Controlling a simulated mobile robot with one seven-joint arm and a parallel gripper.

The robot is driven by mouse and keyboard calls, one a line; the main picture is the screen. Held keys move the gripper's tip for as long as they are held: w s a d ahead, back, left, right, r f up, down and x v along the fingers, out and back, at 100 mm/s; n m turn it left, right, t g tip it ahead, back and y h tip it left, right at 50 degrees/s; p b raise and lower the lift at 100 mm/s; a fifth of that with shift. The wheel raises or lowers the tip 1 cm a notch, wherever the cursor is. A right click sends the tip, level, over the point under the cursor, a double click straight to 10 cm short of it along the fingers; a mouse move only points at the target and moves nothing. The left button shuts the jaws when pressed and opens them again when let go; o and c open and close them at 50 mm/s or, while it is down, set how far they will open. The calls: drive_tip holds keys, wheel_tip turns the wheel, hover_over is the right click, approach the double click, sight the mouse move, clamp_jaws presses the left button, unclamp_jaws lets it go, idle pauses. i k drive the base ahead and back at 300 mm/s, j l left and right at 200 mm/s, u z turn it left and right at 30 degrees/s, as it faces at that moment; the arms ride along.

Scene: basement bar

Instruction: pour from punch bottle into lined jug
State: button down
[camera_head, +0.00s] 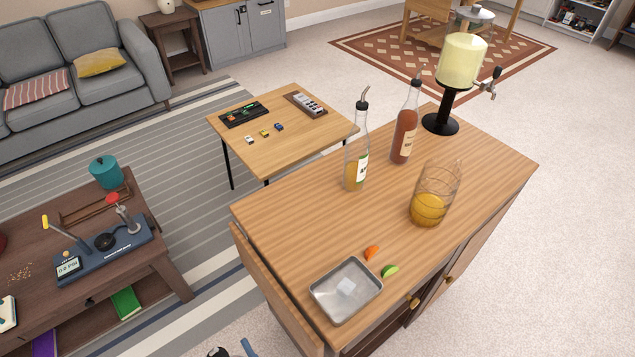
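Two bottles with spouts stand upright on the wooden bar top. The nearer, clear bottle (356,150) holds a low level of amber liquid and has a pale label. The other bottle (404,125), behind and to its right, is filled higher with red-orange liquid. The labels are too small to read, so I cannot tell which is the punch bottle. The clear jug (435,188) stands upright to their right, with thin lines around its wall and yellow-orange liquid in its lower part. I cannot make out my gripper in this view.
A drink dispenser (462,62) on a black stand is at the bar's back corner. A metal tray (346,290), an orange piece (371,253) and a green piece (390,271) lie at the front. The bar's left-middle is clear. A small dark-and-blue thing (248,347) is cut by the bottom edge.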

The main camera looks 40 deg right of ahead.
sight(438, 185)
drive_tip(key=k+l, duration=0.15)
drive_tip(key=l, duration=0.2)
drive_tip(key=k+l, duration=0.15)
drive_tip(key=l, duration=0.25)
drive_tip(key=k+l, duration=0.15)
drive_tip(key=l, duration=0.2)
drive_tip(key=k+l, duration=0.2)
drive_tip(key=l, duration=0.2)
